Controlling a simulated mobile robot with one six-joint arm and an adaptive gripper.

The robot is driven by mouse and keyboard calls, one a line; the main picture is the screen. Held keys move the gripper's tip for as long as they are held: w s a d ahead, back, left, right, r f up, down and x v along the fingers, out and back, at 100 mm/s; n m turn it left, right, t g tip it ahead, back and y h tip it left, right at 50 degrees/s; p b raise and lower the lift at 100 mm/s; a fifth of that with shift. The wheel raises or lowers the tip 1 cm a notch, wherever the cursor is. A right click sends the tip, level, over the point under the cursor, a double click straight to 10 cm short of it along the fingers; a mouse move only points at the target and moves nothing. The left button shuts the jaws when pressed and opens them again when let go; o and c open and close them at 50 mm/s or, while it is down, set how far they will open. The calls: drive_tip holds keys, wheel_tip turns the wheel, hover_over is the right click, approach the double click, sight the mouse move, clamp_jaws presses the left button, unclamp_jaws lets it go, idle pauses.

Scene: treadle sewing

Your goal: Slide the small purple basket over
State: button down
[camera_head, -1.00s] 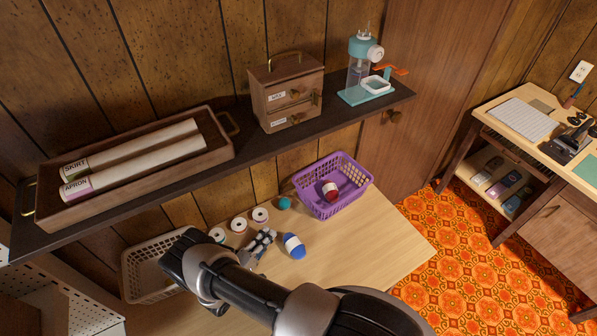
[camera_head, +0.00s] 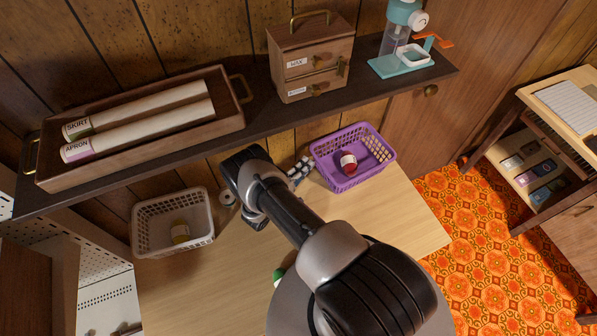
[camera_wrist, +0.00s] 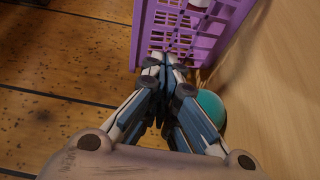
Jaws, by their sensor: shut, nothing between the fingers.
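My gripper (camera_head: 304,168) is shut and empty at the basket's left side. In the wrist view, my fingertips (camera_wrist: 165,62) lie at the lower part of the basket's lattice wall (camera_wrist: 143,30); they look very close to it, but I cannot tell whether they touch.
A teal ball (camera_wrist: 210,106) sits right beside my fingers in the wrist view. A pale basket (camera_head: 141,238) with a yellow item stands at the left. A dark shelf (camera_head: 260,132) overhangs the back of the table. The table's right part (camera_head: 415,225) is clear.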

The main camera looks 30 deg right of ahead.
drive_tip(key=shift+w+d, duration=0.1)
drive_tip(key=shift+d, duration=0.15)
drive_tip(key=shift+s+d, duration=0.2)
drive_tip(key=shift+d, duration=0.3)
drive_tip(key=shift+s+d, duration=0.2)
drive_tip(key=shift+d, duration=0.25)
drive_tip(key=shift+a, duration=0.1)
